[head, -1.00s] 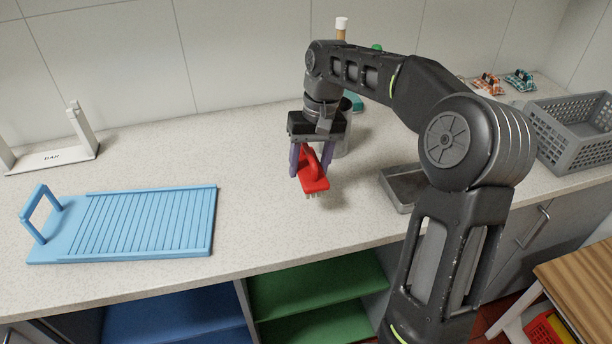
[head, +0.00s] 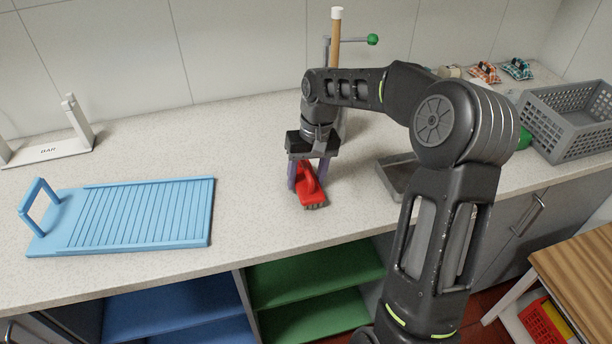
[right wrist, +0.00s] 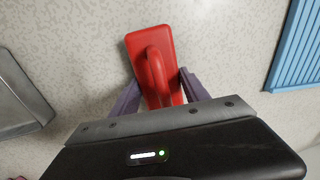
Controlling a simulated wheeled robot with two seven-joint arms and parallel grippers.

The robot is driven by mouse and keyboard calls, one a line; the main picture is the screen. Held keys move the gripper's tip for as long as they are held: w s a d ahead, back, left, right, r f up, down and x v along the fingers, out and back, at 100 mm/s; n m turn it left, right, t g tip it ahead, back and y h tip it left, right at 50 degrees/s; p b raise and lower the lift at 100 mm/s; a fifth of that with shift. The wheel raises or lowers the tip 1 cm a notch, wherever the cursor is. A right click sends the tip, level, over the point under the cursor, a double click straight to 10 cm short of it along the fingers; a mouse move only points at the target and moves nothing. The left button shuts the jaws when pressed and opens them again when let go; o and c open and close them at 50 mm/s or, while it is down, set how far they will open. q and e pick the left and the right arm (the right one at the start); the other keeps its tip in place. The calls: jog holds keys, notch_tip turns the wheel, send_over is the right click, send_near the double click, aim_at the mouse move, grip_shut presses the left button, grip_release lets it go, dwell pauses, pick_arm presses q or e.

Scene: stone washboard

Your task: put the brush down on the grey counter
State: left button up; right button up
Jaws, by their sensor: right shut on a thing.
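The red brush (head: 309,188) is in my right gripper (head: 308,176) over the grey speckled counter (head: 262,215), right of the blue washboard. Its bristles point down and appear to be at the counter surface; I cannot tell for sure whether they touch. In the right wrist view the brush (right wrist: 152,62) shows its red back and looped handle, with the purple fingers (right wrist: 157,92) on both sides of the handle. My left gripper is not in view.
The blue washboard (head: 140,215) lies to the left, with a white stand (head: 50,150) behind it. A grey metal tray (head: 398,175) is just right of the brush, partly behind my arm. A grey crate (head: 570,120) stands at the far right. Counter between washboard and brush is clear.

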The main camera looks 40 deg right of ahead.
jog(key=o, duration=0.8)
jog(key=shift+f, duration=0.15)
jog(key=o, duration=0.5)
jog(key=r, duration=0.4)
jog(key=d+r, duration=0.1)
jog(key=r, duration=0.7)
jog(key=shift+s+d+r, duration=0.15)
jog(key=shift+s+d, duration=0.15)
